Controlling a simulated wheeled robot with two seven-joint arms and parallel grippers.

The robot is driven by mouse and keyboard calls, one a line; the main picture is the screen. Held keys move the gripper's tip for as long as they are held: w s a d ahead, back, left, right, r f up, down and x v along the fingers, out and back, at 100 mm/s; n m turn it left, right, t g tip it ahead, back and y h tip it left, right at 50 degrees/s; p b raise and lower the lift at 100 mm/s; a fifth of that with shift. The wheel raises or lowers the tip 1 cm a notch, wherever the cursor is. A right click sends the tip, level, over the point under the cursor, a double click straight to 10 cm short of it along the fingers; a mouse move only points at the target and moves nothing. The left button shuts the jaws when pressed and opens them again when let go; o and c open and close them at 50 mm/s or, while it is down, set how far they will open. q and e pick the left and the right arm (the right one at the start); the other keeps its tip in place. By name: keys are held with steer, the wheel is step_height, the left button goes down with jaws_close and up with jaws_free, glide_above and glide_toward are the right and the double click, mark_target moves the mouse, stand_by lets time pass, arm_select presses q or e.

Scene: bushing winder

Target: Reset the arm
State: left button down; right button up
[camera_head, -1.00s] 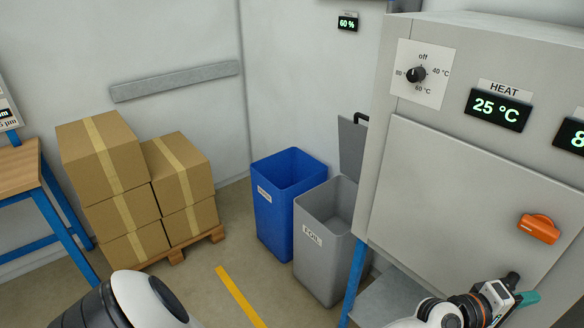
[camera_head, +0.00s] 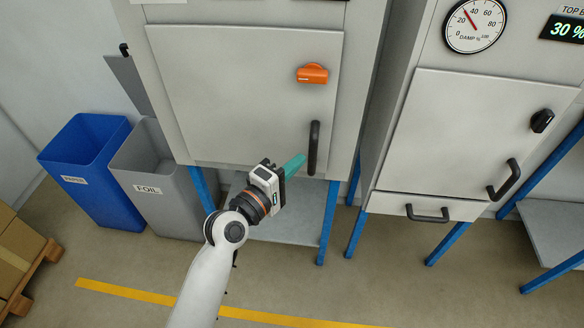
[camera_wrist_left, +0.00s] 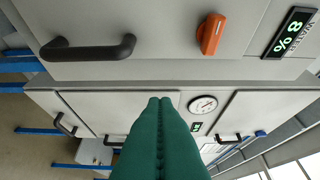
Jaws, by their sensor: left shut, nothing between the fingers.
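My left gripper (camera_head: 296,163) has teal fingers and is in front of the lower part of the first cabinet's closed door (camera_head: 240,90). Its tips point toward the black vertical handle (camera_head: 314,148) and look close to it; I cannot tell from the head view whether they touch. In the left wrist view the teal fingers (camera_wrist_left: 159,104) lie together with nothing between them. That view shows the handle (camera_wrist_left: 88,48) off to the left, apart from the fingers. My right gripper does not show.
An orange knob (camera_head: 312,74) sits on the first cabinet's door. A second cabinet (camera_head: 450,135) with black handles stands to the right. A blue bin (camera_head: 85,170) and a grey FOIL bin (camera_head: 155,185) stand at left. A yellow line (camera_head: 130,291) crosses the open floor.

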arm_select(q)
steer(key=shift+s+a, duration=0.15)
steer(key=shift+s, duration=0.1)
stand_by(0.3)
steer(key=s+a+f+m+g+y, duration=0.2)
steer(key=s+f, duration=0.1)
steer(key=f, duration=0.9)
steer(key=s+a+f+m+g+y+b, duration=0.1)
steer(key=s+a+f+g+y, duration=0.15)
steer(key=f, duration=1.05)
steer(key=s+a+f+m+g+y, duration=0.2)
steer(key=s+a+f, duration=0.1)
steer(key=f, duration=0.9)
steer(key=s+a+f+m+g+y, duration=0.15)
steer(key=s+a+f, duration=0.25)
steer(key=s+f, duration=0.45)
steer(key=s+a+f+m+g+y, duration=0.1)
steer(key=s+a+f+m+g, duration=0.15)
steer(key=s+f, duration=0.6)
steer(key=s+a+f+m+g, duration=0.1)
steer(key=s+a+f+m, duration=0.1)
steer(key=s, duration=0.6)
steer(key=s+a+f+m+g+y+b, duration=0.1)
steer(key=s+a+f, duration=0.3)
steer(key=s, duration=0.5)
steer(key=shift+s+a+m+g, duration=0.2)
steer(key=shift+s+m+g, duration=0.05)
steer(key=shift+m+g, duration=0.5)
